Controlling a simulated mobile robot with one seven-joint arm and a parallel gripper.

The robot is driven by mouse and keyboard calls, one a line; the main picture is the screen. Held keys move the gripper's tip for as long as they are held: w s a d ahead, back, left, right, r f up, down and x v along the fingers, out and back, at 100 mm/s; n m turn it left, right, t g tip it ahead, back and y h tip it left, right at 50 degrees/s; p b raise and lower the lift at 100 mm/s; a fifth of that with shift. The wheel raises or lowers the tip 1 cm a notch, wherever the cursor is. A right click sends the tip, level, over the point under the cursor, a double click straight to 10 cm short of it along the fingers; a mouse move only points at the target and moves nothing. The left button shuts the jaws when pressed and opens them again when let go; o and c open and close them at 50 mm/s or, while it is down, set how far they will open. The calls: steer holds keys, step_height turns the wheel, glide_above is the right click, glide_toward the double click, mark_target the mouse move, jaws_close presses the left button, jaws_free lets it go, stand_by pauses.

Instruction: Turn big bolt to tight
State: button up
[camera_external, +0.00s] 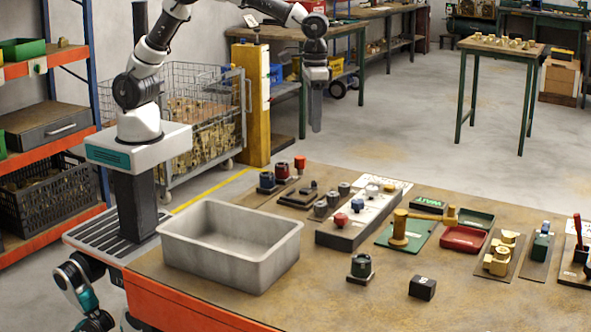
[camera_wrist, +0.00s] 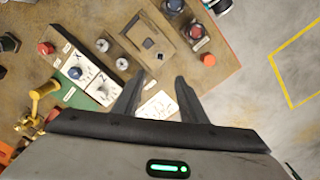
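My gripper (camera_external: 316,128) hangs pointing down, well above the back of the workbench. In the wrist view its two fingers (camera_wrist: 161,77) are apart with nothing between them. A brown plate (camera_wrist: 135,34) lies ahead of the fingertips with a small dark square-headed piece (camera_wrist: 148,43) standing on it; this may be the big bolt. Several grey round-headed pieces (camera_external: 320,208) stand in a row beside it. I cannot tell for sure which piece is the big bolt, nor how tight it is. Nothing is touched by my gripper.
A block with a red knob (camera_external: 357,205) and a blue knob (camera_external: 371,191) stands mid-bench. Red and blue buttons (camera_external: 267,180) stand at the back left. A grey bin (camera_external: 228,262) occupies the front left. A brass post (camera_external: 399,226) stands further right.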

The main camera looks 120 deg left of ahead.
mark_target(314, 184)
steer(key=shift+r, duration=0.25)
steer(key=shift+c, duration=0.3)
steer(key=shift+f+b, duration=0.2)
steer(key=shift+b, duration=0.45)
steer(key=shift+c, duration=0.7)
step_height(314, 184, down, 17)
steer(key=shift+f+b, duration=0.1)
steer(key=shift+b, duration=0.5)
